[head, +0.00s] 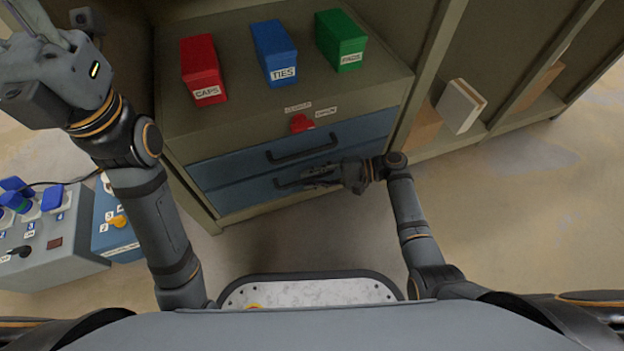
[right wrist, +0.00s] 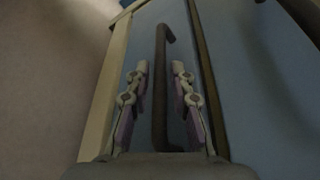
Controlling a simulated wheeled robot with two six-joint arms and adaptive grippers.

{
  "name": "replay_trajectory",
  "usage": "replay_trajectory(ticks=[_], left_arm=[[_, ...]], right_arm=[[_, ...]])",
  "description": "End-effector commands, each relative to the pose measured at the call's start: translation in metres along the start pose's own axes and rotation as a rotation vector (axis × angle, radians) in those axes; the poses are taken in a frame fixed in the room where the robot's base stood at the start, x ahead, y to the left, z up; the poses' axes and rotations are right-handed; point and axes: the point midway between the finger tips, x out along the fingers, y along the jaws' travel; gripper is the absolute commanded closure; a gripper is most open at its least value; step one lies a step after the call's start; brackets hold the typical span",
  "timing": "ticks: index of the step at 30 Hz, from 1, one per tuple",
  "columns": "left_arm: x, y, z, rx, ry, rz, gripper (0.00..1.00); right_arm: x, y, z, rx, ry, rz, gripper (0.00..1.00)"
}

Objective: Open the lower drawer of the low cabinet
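The low cabinet (head: 235,121) stands ahead with two blue drawers, both flush with its front. The lower drawer (head: 240,194) has a dark bar handle (head: 284,183), partly hidden by my right gripper (head: 322,177). In the right wrist view the handle (right wrist: 161,85) runs between the two fingers of my right gripper (right wrist: 160,95). The fingers are apart, one on each side of the bar, with visible gaps. The upper drawer (head: 350,134) has its own handle (head: 302,148). My left gripper (head: 38,22) is raised at the upper left, partly cut off; its fingers are unclear.
Red (head: 203,68), blue (head: 273,52) and green (head: 340,40) boxes stand on the cabinet top. A red knob (head: 301,123) sits at its front edge. Grey (head: 50,255) and blue (head: 112,225) socket boxes stand at left. Open shelves lie right; floor before the cabinet is clear.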

Motion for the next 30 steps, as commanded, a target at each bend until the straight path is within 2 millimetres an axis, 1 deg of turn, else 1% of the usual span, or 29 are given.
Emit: replay_trajectory(ticks=[4,10,11,15,30], left_arm=[[0.0044,-0.0015,-0.0013,-0.002,0.012,-0.009,0.60],[0.0048,-0.0016,-0.0012,-0.002,0.011,-0.009,0.60],[0.0048,-0.0016,-0.0012,-0.002,0.011,-0.009,0.60],[0.0048,-0.0015,-0.0013,-0.002,0.012,-0.009,0.60],[0.0070,-0.0014,-0.0024,-0.001,0.018,-0.008,0.60]], right_arm=[[0.0033,0.0002,-0.0001,0.000,0.001,0.000,0.78],[0.0032,-0.0001,0.0000,0.000,0.001,0.000,0.78],[0.0032,-0.0001,0.0000,0.000,0.001,0.000,0.80],[0.0031,-0.0001,0.0000,0.000,0.001,0.000,0.99],[0.0024,0.0003,0.0010,0.001,0.001,0.001,1.00]])
